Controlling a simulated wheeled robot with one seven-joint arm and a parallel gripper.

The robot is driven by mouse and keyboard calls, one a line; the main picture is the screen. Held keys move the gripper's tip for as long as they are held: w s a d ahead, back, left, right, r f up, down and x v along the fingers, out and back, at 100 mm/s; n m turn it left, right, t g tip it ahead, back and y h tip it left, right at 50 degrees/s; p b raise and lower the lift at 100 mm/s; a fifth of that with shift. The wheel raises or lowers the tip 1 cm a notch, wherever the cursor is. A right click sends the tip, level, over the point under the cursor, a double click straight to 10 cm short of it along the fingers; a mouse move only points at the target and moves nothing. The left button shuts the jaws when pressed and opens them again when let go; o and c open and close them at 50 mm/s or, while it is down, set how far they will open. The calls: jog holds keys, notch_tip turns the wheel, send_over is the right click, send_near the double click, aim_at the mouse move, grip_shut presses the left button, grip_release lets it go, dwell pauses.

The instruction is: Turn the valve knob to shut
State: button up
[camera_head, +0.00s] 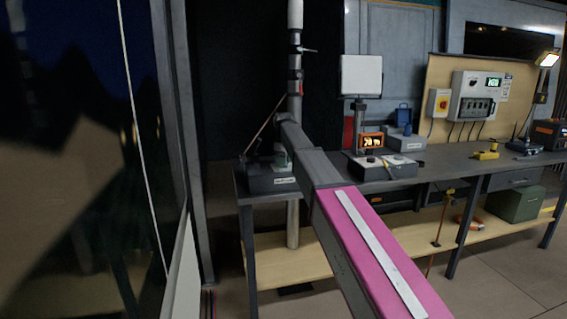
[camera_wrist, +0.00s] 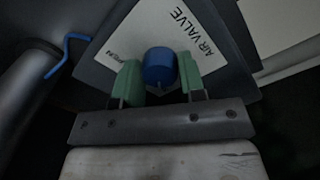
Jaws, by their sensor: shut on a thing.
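The valve knob (camera_wrist: 159,68) is a blue round knob on a white plate (camera_wrist: 168,22) lettered "AIR VALVE", with a second, partly readable word that looks like "OPEN" on the left. My gripper (camera_wrist: 160,78) has its two green fingers on either side of the knob, shut on it. In the head view the dark valve box (camera_head: 268,180) sits at the left end of the workbench. My gripper (camera_head: 281,160) is small there, at the box, and my arm hides part of that area. The knob cannot be made out in the head view.
The grey workbench (camera_head: 440,165) runs to the right, with an orange-lit display unit (camera_head: 371,141), a yellow block (camera_head: 487,155) and other devices on it. A blue bent rod (camera_wrist: 68,52) is left of the plate in the wrist view.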

dwell(0.4)
jog(key=o, duration=0.9)
jog(key=shift+o, duration=0.2)
notch_tip(320, 180, up, 11)
jog(key=shift+s, duration=0.15)
jog(key=shift+a+f, duration=0.1)
